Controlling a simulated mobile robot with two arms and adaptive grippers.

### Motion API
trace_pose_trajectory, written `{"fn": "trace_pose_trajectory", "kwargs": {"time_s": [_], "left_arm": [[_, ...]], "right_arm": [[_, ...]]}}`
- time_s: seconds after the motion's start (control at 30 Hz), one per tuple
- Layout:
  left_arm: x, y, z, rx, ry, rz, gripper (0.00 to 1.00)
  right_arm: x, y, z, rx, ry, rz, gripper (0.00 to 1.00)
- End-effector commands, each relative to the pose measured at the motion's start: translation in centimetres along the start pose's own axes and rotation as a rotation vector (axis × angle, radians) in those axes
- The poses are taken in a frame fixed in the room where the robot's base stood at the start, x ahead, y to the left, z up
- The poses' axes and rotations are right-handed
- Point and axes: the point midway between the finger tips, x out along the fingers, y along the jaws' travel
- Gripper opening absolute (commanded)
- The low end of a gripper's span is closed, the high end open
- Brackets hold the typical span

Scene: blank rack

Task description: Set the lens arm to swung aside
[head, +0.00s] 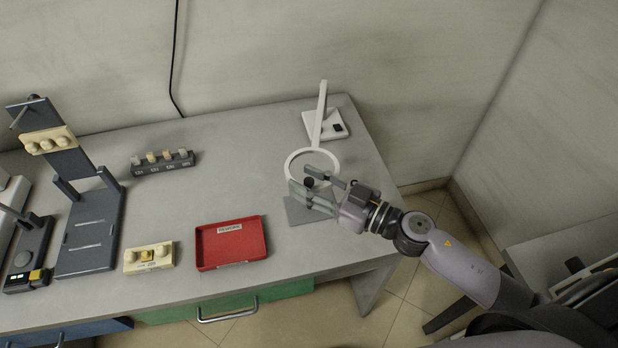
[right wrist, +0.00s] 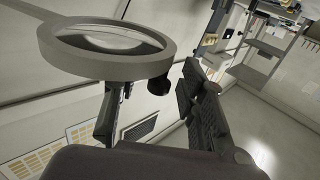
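The lens arm (head: 320,112) is a white bar rising from a white base (head: 337,126) at the back right of the table. It carries a white ring lens (head: 290,160) that hangs toward the table's front. In the right wrist view the ring (right wrist: 150,66) fills the upper left, with a black knob (right wrist: 158,84) at its rim. My right gripper (head: 309,185) is at the ring's front edge. Its fingers are apart, with the knob between them and gaps showing beside it; I see no firm hold. My left gripper is in no view.
A grey mat (head: 297,214) lies under the gripper. A red tray (head: 202,249), a cream block (head: 150,257), a dark rack of small pegs (head: 163,163) and a dark stand (head: 92,240) fill the left and middle. The table's right edge is close to my arm.

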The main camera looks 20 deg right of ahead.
Motion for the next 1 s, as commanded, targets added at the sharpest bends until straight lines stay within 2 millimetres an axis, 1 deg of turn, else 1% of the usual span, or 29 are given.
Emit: {"fn": "trace_pose_trajectory", "kwargs": {"time_s": [0.23,0.5,0.8,1.0], "left_arm": [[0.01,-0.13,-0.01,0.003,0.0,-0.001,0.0],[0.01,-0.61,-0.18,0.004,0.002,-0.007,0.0],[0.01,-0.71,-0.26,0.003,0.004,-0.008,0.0],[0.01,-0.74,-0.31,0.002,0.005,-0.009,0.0]], "right_arm": [[0.08,0.03,0.03,0.0,0.0,0.001,0.38],[0.06,0.02,0.01,0.0,0.0,0.001,0.2],[0.06,0.01,0.01,0.001,0.0,0.001,0.01],[0.05,0.01,0.01,0.001,0.0,0.0,0.0]]}}
